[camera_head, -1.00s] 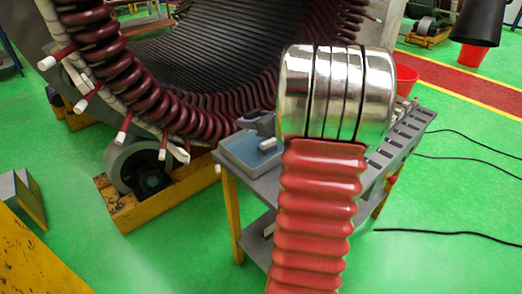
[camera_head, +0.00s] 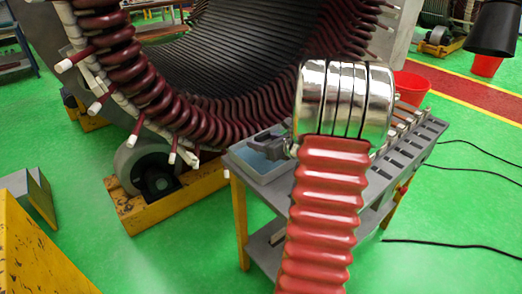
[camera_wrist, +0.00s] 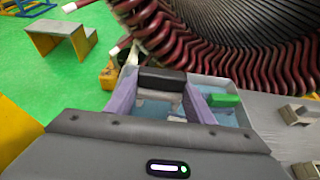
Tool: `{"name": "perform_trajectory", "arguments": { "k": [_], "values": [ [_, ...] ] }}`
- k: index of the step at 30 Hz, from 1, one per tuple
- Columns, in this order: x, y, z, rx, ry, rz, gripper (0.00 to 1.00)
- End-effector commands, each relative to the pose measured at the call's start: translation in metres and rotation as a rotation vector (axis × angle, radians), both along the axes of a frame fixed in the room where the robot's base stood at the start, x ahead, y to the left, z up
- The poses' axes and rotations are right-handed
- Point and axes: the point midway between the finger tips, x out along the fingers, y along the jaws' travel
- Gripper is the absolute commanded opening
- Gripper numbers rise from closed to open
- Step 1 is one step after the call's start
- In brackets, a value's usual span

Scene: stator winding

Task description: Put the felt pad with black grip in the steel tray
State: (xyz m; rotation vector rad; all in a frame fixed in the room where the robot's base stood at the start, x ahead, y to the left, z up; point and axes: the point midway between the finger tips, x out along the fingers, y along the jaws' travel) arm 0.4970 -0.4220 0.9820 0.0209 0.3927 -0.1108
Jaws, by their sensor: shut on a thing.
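My gripper (camera_wrist: 161,90) is shut on the felt pad with black grip. In the wrist view the black grip (camera_wrist: 162,78) sits between the two fingers, with a pale pad (camera_wrist: 158,96) below it. The steel tray (camera_wrist: 222,79), with a blue inside, lies beneath and around the fingers in that view. In the head view the tray (camera_head: 238,163) is on the near left end of the trolley, and my gripper (camera_head: 266,144) is over it. The held pad is hidden there. I cannot tell whether the pad touches the tray floor.
A green block (camera_wrist: 225,100) is at the right side of the tray. The grey trolley (camera_head: 413,148) has slots and several pale pieces to the right. The large stator (camera_head: 235,70) with dark red coils stands close behind.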

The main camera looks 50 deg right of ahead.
Motion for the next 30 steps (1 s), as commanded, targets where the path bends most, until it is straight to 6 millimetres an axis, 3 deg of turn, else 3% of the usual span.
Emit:
{"name": "perform_trajectory", "arguments": {
  "k": [9,18,19,26,30],
  "values": [
    [0.0,0.0,-0.033,0.003,0.002,0.0,0.21],
    [-0.001,0.001,-0.04,0.004,0.006,-0.002,0.21],
    [-0.001,0.001,-0.041,0.006,0.007,-0.001,0.5],
    [-0.002,0.001,-0.043,0.009,0.011,-0.003,0.67],
    [-0.003,0.001,-0.043,0.011,0.012,-0.004,0.67]
  ]
}}
